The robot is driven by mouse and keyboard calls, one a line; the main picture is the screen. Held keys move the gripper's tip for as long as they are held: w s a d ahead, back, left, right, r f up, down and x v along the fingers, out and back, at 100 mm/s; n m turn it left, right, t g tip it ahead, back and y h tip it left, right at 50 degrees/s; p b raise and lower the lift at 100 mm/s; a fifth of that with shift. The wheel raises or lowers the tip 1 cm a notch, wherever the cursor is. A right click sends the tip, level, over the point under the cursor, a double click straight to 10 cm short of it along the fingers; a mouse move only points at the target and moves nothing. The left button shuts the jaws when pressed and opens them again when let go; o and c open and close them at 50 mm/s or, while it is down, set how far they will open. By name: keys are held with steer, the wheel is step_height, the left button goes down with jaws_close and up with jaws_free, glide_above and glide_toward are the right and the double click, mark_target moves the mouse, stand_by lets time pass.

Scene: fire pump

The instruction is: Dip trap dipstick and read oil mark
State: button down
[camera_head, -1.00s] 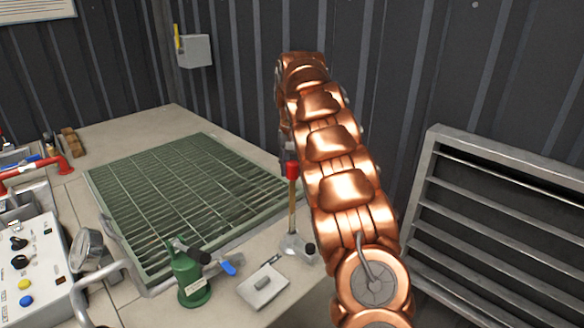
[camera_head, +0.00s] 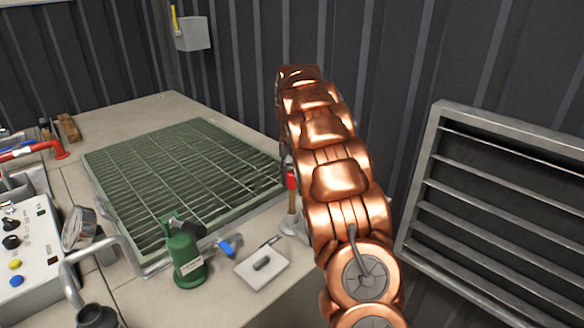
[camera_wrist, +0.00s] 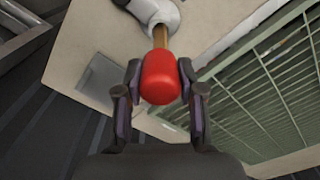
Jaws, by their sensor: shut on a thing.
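The dipstick has a red grip (camera_wrist: 161,80) and a thin brown shaft (camera_wrist: 160,36). In the wrist view my gripper (camera_wrist: 160,68) is shut on the red grip, with one dark finger on each side. The shaft runs from the grip to a pale grey fitting (camera_wrist: 155,12). In the head view the red grip (camera_head: 292,181) shows beside my copper arm, with the shaft below it meeting the grey fitting (camera_head: 290,228) on the bench. My arm hides most of my gripper there. The shaft's lower end and any oil mark are not visible.
A green canister (camera_head: 186,262), a blue-handled item (camera_head: 226,248) and a pale plate (camera_head: 262,268) stand left of the fitting. A green grating (camera_head: 180,170) lies behind them. A control panel (camera_head: 30,250) and gauge (camera_head: 78,228) are at left. A louvred frame (camera_head: 490,190) is at right.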

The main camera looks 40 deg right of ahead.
mark_target(292, 185)
steer(key=shift+f+b, duration=0.35)
steer(key=shift+f, duration=1.25)
steer(key=shift+s, duration=0.1)
steer(key=c, duration=0.9)
jaws_free()
steer(key=shift+f, duration=0.15)
steer(key=shift+c, duration=0.2)
steer(key=shift+o, duration=1.2)
steer(key=shift+r, duration=0.2)
steer(key=shift+w+r, duration=0.2)
steer(key=shift+r, duration=0.35)
steer(key=shift+s+r, duration=0.1)
steer(key=shift+r, duration=5.3)
